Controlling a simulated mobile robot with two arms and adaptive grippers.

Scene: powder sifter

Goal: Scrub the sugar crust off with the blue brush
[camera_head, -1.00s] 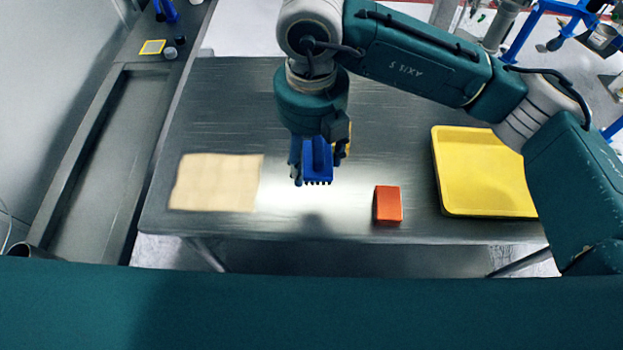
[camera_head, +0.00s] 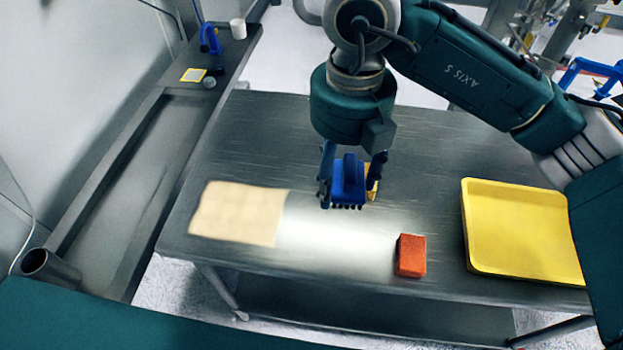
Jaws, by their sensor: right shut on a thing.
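The blue brush (camera_head: 347,186) is between the fingers of my right gripper (camera_head: 350,190), bristles pointing down. My right gripper is shut on it and holds it above the steel table (camera_head: 430,150), to the right of the crust. The sugar crust (camera_head: 238,213) is a flat, pale beige patch on the left part of the table. A bright, shiny strip of table lies just to its right. My left gripper is not in view.
An orange-red block (camera_head: 411,255) stands near the table's front edge. A yellow tray (camera_head: 520,268) lies at the right. A dark side counter (camera_head: 130,180) with a trough runs along the left. A white cup (camera_head: 238,28) stands at its far end.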

